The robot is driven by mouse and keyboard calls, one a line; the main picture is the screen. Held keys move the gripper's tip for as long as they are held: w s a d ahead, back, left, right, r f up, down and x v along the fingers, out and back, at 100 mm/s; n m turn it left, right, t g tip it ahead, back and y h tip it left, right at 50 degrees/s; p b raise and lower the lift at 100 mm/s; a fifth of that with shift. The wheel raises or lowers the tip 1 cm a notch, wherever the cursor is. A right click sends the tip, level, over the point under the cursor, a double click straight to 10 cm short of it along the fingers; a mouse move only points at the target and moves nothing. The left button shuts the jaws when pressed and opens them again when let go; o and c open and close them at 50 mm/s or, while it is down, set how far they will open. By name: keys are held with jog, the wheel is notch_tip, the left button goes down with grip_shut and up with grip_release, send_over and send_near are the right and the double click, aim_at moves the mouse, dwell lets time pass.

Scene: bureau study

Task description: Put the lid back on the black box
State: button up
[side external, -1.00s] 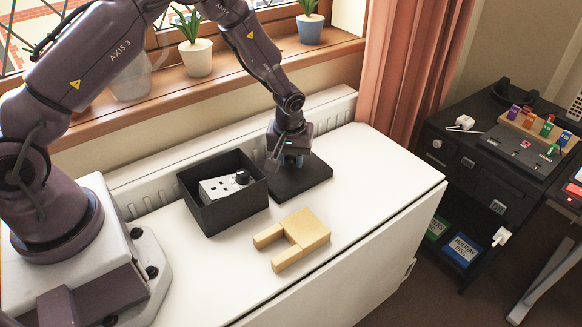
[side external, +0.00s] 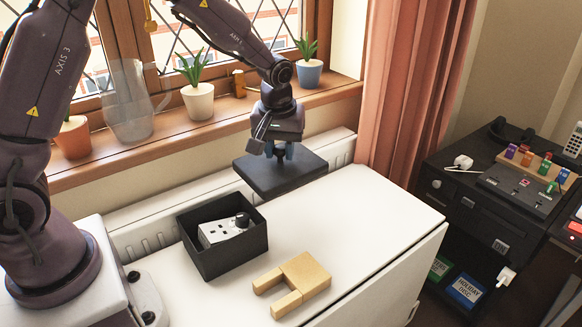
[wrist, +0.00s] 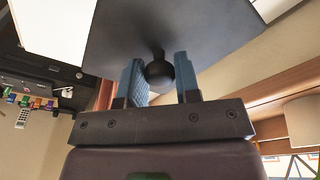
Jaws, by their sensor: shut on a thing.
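The open black box (side external: 192,243) stands upright on the white table, with a white socket unit with a black knob (side external: 224,232) inside. The lid (side external: 290,177) is a flat dark square plate with a round black knob (wrist: 160,74). My gripper (side external: 279,154) is shut on the lid's knob and holds the lid roughly level above the table, behind and to the right of the box. In the wrist view, the blue fingers stand on either side of the knob, with the plate beyond them.
A wooden U-shaped block (side external: 304,273) lies on the table in front of the box. A radiator (side external: 150,229) and a sill with potted plants (side external: 198,100) run behind. The table's right part (side external: 375,215) is clear.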

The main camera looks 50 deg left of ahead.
aim_at(253, 170)
jog(key=s, duration=0.2)
jog(key=s+r, duration=0.1)
jog(key=s, duration=0.1)
jog(key=s+r, duration=0.1)
jog(key=s, duration=0.1)
jog(key=shift+s+a, duration=0.15)
jog(key=shift+s, duration=0.1)
jog(key=shift+s+f, duration=1.75)
jog(key=shift+s, duration=0.3)
jog(key=shift+s+f, duration=1.75)
jog(key=shift+s, duration=0.25)
jog(key=shift+f, duration=1.25)
jog(key=o, duration=1)
jog(key=shift+r, duration=0.1)
